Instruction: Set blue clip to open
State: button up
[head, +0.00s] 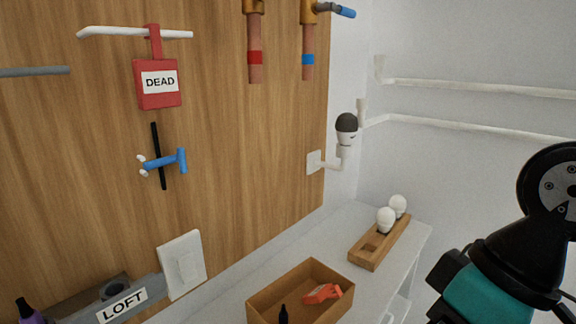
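The blue clip (163,162) is on the wooden wall panel at left. It crosses a thin black vertical strip (157,176), with a blue crosspiece on its right end and small white tips on its left. I cannot tell from this view whether it is open or shut on the strip. Parts of my arm, black and teal, show at the lower right, well apart from the clip. My gripper's fingers are not in view.
A red "DEAD" tag (158,84) hangs from a white bar above the clip. A white switch (182,265) and a "LOFT" box (122,301) are below. A cardboard box (262,301) and wooden bulb holder (365,259) stand on the white shelf. Copper pipes (255,35) are at upper right.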

aim_at(166, 163)
jog(key=u, duration=1.65)
jog(key=k, duration=0.3)
jog(key=z, duration=0.05)
